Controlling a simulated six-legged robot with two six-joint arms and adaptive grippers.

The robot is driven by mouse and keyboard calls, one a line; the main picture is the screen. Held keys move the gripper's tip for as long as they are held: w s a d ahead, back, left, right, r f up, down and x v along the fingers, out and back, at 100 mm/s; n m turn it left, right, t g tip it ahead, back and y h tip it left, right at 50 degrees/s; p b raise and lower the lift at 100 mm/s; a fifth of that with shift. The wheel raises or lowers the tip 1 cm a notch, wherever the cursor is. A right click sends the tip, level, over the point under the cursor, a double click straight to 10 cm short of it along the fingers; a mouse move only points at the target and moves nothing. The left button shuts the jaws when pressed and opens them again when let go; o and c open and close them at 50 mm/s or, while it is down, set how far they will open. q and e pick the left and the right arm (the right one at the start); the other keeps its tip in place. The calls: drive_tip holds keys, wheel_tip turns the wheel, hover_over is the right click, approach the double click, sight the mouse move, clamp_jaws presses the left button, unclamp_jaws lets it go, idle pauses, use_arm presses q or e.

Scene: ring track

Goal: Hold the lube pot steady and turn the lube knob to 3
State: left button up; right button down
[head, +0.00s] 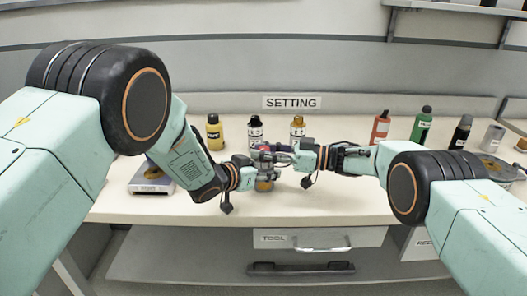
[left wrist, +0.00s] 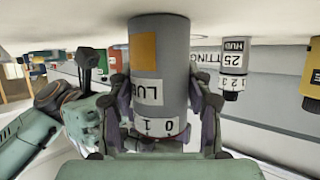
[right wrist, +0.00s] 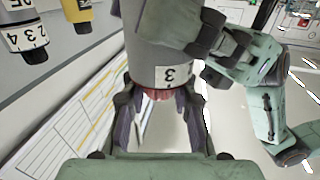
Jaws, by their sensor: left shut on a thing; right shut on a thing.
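The grey lube pot stands upright on the bench between my grippers, mostly hidden in the head view, where its orange patch (head: 264,186) shows low down. In the left wrist view the pot (left wrist: 175,55) appears upside down, with part of a "LUB" label and a band reading 0 and 1. My left gripper (head: 258,174) is shut around the pot's body. My right gripper (head: 284,156) is shut on the red lube knob (right wrist: 156,94) at the pot's top. In the right wrist view a 3 shows on the band (right wrist: 175,76). The knob's pointer cannot be made out.
Red (head: 380,129), green (head: 420,127) and black (head: 461,134) bottles stand right. A grey block (head: 152,184) lies left. The bench front (head: 330,208) is clear.

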drive_tip(key=shift+d+n+g, duration=0.25)
drive_tip(key=shift+n+g, duration=0.05)
idle(1.5)
drive_tip(key=c, duration=1.1)
unclamp_jaws()
drive_tip(key=shift+a, duration=0.15)
drive_tip(key=shift+o, duration=0.2)
drive_tip(key=shift+s, duration=0.1)
drive_tip(key=s+d, duration=0.2)
drive_tip(key=d, duration=1)
